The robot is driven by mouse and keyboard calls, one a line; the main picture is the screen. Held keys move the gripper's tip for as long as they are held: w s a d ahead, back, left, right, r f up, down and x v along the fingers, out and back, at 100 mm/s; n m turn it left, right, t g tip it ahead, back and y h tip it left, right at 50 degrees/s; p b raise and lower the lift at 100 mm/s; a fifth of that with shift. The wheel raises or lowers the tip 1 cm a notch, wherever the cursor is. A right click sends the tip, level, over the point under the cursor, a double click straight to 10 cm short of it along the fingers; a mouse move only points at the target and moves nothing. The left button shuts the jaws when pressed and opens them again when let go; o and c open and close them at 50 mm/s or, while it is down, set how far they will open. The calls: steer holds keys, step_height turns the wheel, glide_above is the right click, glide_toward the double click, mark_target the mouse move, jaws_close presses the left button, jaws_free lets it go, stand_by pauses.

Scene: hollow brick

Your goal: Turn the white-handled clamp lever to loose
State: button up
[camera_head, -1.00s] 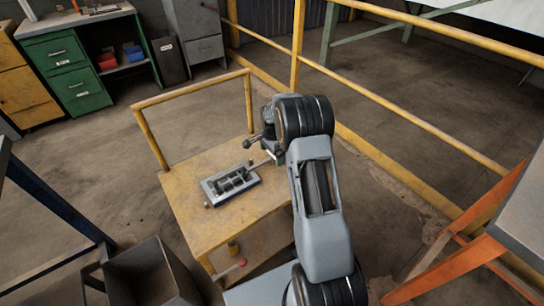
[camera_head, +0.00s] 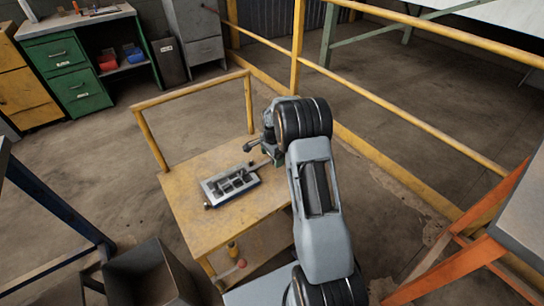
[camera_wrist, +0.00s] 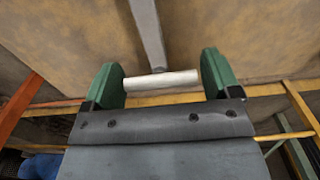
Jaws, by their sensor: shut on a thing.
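The clamp lever shows in the wrist view as a grey bar (camera_wrist: 147,32) running up from a white cylindrical handle (camera_wrist: 160,81). My gripper (camera_wrist: 162,80) has green fingers, one at each end of the white handle, and is shut on it. In the head view my gripper (camera_head: 270,150) is at the right part of the yellow cart top (camera_head: 200,227), largely hidden by my wrist. A grey metal fixture (camera_head: 231,185) with several dark openings sits on the cart, left of my gripper. The white handle cannot be made out in the head view.
A yellow railing (camera_head: 400,120) runs behind and right of the cart. The cart's own yellow push bar (camera_head: 190,90) rises at its back left. A dark open bin (camera_head: 150,275) stands at the front left, and an orange-legged table (camera_head: 465,262) at the right.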

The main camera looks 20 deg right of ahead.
steer(key=shift+n, duration=0.3)
steer(key=n, duration=0.4)
steer(key=shift+p, duration=0.3)
steer(key=n, duration=0.4)
steer(key=shift+n, duration=0.3)
steer(key=n, duration=0.4)
steer(key=shift+p, duration=0.35)
steer(key=shift+n, duration=2.3)
steer(key=o, duration=0.8)
